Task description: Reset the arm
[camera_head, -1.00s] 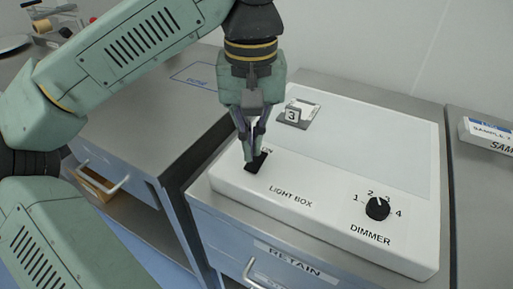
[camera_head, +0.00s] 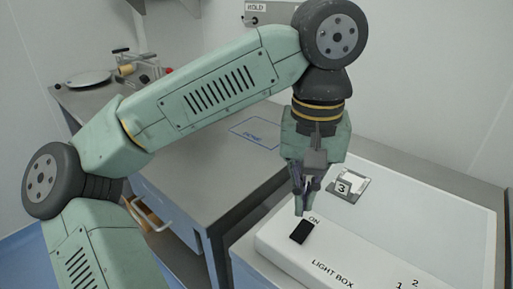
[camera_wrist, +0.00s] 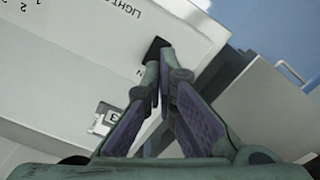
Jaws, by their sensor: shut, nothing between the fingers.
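My gripper (camera_head: 304,205) is shut with nothing between its fingertips. In the head view it hangs pointing down, just above and behind the black rocker switch (camera_head: 302,231) of the white light box (camera_head: 400,228). The word ON is printed beside the switch. In the wrist view the closed fingertips (camera_wrist: 166,55) overlap the edge of the switch (camera_wrist: 156,45), and the gap between them is hard to judge there. My arm is bent, with its elbow raised at the upper part of the head view.
A grey bench (camera_head: 200,125) with a blue outlined area lies to the left. A scale-like round plate (camera_head: 88,78) and rolls sit at its far end.

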